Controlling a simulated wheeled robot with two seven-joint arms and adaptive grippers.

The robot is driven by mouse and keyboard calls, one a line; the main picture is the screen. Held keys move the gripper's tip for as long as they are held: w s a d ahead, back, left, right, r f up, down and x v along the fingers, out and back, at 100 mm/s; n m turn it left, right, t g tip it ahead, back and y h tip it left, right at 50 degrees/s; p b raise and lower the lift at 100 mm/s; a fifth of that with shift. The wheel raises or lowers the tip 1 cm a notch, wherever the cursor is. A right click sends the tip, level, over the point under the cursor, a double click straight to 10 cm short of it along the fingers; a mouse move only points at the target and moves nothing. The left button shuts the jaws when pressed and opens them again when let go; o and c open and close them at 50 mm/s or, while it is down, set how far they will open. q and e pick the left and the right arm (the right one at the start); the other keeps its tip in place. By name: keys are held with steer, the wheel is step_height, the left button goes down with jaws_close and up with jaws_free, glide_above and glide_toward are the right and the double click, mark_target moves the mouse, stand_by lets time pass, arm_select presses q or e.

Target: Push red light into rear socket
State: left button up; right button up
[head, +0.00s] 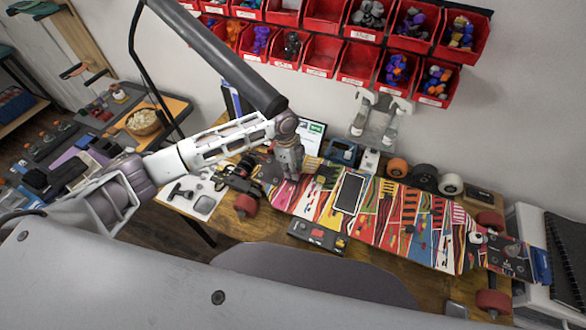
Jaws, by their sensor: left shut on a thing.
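A long skateboard (388,208) with a colourful striped deck lies across the workbench. My left gripper (290,176) points down at the board's left end. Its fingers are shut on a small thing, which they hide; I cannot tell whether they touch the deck. I cannot make out the red light or the rear socket. The board's right end (510,256) is dark, with a blue piece (541,266) beside it. My right gripper is not in view.
A phone-like black panel (349,192) lies on the deck. A black and red box (317,236) sits at the bench's front. Loose wheels (424,177) stand behind the board. Red bins (357,62) hang on the wall. A grey box (545,240) stands at the right.

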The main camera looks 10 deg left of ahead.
arm_select(q)
steer(key=shift+f, duration=0.4)
stand_by(0.8)
steer(key=o, duration=1.1)
steer(key=o, duration=0.3)
steer(key=shift+r, duration=1.65)
stand_by(0.4)
steer(key=shift+r, duration=2.9)
steer(key=shift+f, duration=0.1)
